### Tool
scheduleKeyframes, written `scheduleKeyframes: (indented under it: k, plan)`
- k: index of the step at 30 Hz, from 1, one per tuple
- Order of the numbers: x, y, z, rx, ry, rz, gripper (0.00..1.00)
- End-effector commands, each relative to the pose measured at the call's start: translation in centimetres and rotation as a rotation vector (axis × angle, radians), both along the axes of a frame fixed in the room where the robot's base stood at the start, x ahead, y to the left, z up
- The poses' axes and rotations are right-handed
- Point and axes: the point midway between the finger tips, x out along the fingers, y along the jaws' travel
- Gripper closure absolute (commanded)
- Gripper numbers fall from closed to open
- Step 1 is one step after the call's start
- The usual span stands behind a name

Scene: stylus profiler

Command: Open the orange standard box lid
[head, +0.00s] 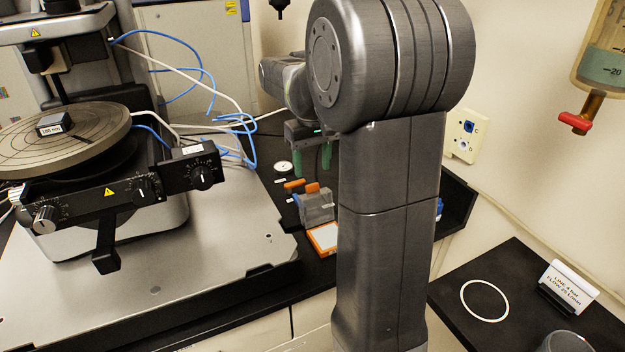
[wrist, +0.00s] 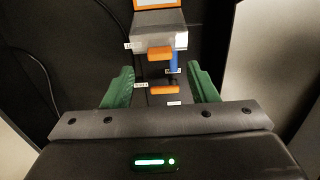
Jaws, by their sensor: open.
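My gripper (head: 311,170) hangs above the black bench, its two green fingers apart and empty. In the wrist view the fingers (wrist: 159,76) stand left and right of a small orange bar (wrist: 165,90), without visible contact. A grey box (head: 317,206) with an orange tab (head: 312,187) stands on the bench; the tab also shows beyond the fingertips in the wrist view (wrist: 160,54). A white panel with an orange rim (head: 323,238) adjoins the box. I cannot tell which orange part is the lid. The small labels are unreadable.
A blue part (wrist: 174,61) sits beside the tab. A round white dial (head: 283,168) lies behind the orange parts. The profiler's metal base (head: 200,270) borders them on the left. My arm hides part of the bench at right.

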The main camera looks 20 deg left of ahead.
Motion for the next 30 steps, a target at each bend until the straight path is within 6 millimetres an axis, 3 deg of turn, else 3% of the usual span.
scheduleKeyframes:
  k: [3, 9, 20, 28, 30]
  plan:
    - [0.0, 0.0, -2.3, -0.002, 0.002, 0.0, 0.47]
    - [0.0, 0.0, -4.5, -0.002, 0.001, 0.0, 0.47]
    - [0.0, 0.0, -5.1, 0.001, -0.001, 0.0, 0.47]
    - [0.0, 0.0, -5.1, 0.001, -0.001, 0.0, 0.96]
    - [0.0, 0.0, -5.1, 0.001, -0.001, 0.0, 1.0]
